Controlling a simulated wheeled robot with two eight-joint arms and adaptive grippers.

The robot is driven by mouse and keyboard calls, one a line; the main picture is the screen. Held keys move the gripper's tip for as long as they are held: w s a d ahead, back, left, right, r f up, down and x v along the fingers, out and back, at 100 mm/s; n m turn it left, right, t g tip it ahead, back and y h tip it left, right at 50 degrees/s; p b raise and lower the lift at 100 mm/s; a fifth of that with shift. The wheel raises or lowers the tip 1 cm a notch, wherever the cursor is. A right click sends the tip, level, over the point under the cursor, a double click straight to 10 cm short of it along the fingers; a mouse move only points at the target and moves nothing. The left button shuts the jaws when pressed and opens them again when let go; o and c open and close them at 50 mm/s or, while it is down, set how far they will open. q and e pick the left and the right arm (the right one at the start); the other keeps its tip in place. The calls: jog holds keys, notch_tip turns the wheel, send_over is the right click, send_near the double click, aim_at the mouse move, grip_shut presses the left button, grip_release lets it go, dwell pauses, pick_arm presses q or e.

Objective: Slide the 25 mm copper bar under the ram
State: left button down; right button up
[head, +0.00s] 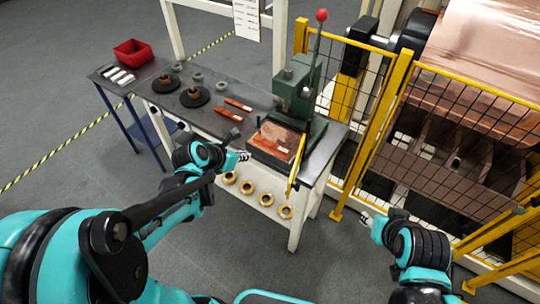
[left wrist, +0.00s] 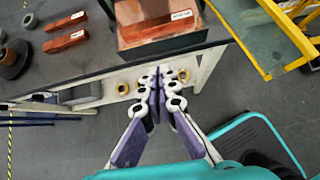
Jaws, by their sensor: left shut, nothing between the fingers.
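A green press (head: 302,92) with a red-knobbed lever stands on the grey workbench (head: 222,85). A labelled copper bar (head: 268,145) lies on the front of its copper-topped bed; the left wrist view shows this bar (left wrist: 157,30) too. Two more labelled copper bars (head: 238,104) (head: 229,115) lie on the bench left of the press. The labels are too small to read, so I cannot tell which bar is 25 mm. My left gripper (head: 244,155) is shut and empty, just in front of the bench edge near the bed. My right gripper (head: 367,218) is away from the bench, by the yellow fence.
Dark round discs (head: 194,96) stand on the bench's left part. A red bin (head: 133,52) sits on a side table. Brass rings (head: 248,187) lie on the lower shelf. A yellow bar (head: 296,165) stands at the bed's right. A yellow mesh fence (head: 398,85) closes the right side.

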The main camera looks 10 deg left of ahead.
aim_at(271, 145)
pick_arm(q)
jog(key=b+x, duration=0.1)
jog(key=x, duration=0.3)
jog(key=w+r+b+x, duration=0.1)
jog(key=b+x, duration=0.1)
jog(key=x, duration=0.2)
jog(key=b+x, duration=0.1)
jog(key=x, duration=0.3)
jog(key=shift+w+d+b, duration=0.3)
jog(key=shift+w+b, duration=0.05)
jog(key=shift+w+d+r, duration=0.1)
jog(key=shift+w+d, duration=0.05)
jog(key=shift+w, duration=0.3)
